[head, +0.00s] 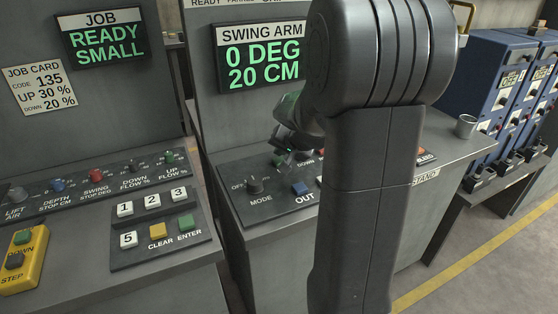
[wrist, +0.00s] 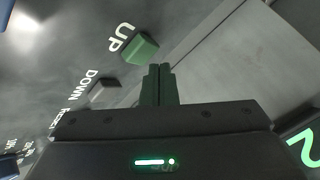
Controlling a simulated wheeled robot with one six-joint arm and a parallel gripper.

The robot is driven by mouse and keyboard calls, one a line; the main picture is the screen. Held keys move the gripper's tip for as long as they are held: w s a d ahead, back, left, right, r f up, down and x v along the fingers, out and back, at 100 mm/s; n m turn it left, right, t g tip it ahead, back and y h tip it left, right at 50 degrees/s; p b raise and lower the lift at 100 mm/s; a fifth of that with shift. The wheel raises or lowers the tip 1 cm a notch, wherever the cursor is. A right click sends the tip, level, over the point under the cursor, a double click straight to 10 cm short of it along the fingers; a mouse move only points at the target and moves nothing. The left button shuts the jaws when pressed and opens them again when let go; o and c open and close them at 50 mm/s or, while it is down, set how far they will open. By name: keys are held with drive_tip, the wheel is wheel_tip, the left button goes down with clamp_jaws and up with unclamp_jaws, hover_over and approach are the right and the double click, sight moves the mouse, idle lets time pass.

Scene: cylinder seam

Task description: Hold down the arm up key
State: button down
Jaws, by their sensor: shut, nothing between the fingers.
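The green arm up key (wrist: 141,49), labelled UP, stands on the dark swing arm panel in the wrist view. My gripper (wrist: 158,69) is shut and empty, with its fingertips close beside the key, just right of and below it in that view. I cannot tell whether the tips touch the key. In the head view my gripper (head: 287,152) is small and low over the panel, partly hidden behind my arm. The swing arm display (head: 262,56) reads 0 DEG and 20 CM.
A grey key (wrist: 104,91) labelled DOWN sits beside the green one. The panel also has a mode knob (head: 254,185) and a blue OUT key (head: 300,188). A job card (head: 40,88) and number keys are on the left console. Blue cabinets (head: 497,75) stand at right.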

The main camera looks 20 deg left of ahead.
drive_tip(key=shift+f, duration=0.1)
idle(0.3)
drive_tip(key=shift+f+b, duration=0.35)
drive_tip(key=shift+b, duration=0.15)
drive_tip(key=shift+f+b, duration=0.5)
drive_tip(key=shift+b, duration=0.05)
idle(0.5)
drive_tip(key=shift+r, duration=0.1)
idle(5.2)
drive_tip(key=shift+r+p, duration=0.7)
drive_tip(key=shift+r, duration=0.15)
